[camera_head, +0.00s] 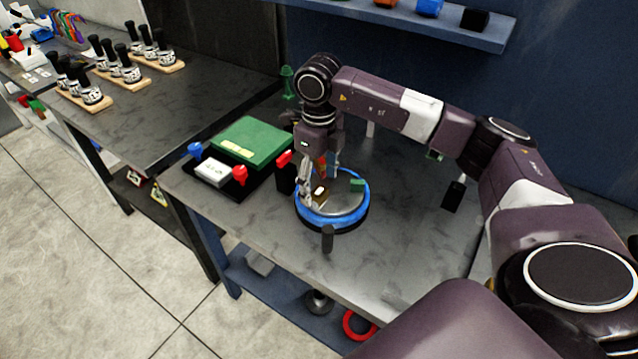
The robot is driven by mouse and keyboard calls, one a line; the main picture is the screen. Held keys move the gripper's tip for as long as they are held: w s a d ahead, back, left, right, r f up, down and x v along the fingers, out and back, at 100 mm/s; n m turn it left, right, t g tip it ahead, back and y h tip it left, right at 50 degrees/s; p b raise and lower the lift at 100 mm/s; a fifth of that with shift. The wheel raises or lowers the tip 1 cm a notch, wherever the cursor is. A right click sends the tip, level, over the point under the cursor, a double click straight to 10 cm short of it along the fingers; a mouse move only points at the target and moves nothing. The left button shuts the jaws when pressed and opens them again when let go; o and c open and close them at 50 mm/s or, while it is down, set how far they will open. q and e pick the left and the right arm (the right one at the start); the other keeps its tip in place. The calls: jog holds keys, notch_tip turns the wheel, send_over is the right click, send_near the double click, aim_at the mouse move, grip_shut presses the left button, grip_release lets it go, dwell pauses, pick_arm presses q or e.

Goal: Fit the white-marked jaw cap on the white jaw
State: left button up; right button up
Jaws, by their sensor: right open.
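The tilting positioner's round grey plate with a blue rim (352,222) stands on the dark table. A small dark brown block with a white mark (320,191) is at the plate's left part, right by my right gripper (315,188). I cannot tell whether this is the white jaw alone or with its cap on it. A green block (357,185) is at the plate's right side. A red piece (321,168) shows behind the gripper, partly hidden. My right gripper points down over the plate, open, its fingers close to the white-marked block. My left gripper is out of view.
A green box (252,142) and a white block (212,172) with red and blue knobs lie left of the plate. A black post (327,238) stands in front, a black handle (454,194) right. Wooden racks (93,98) stand on the left bench. The table's front right is clear.

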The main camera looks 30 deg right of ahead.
aim_at(319, 191)
jog(key=shift+r+p, duration=1.3)
jog(key=shift+r, duration=1.15)
jog(key=shift+f, duration=0.1)
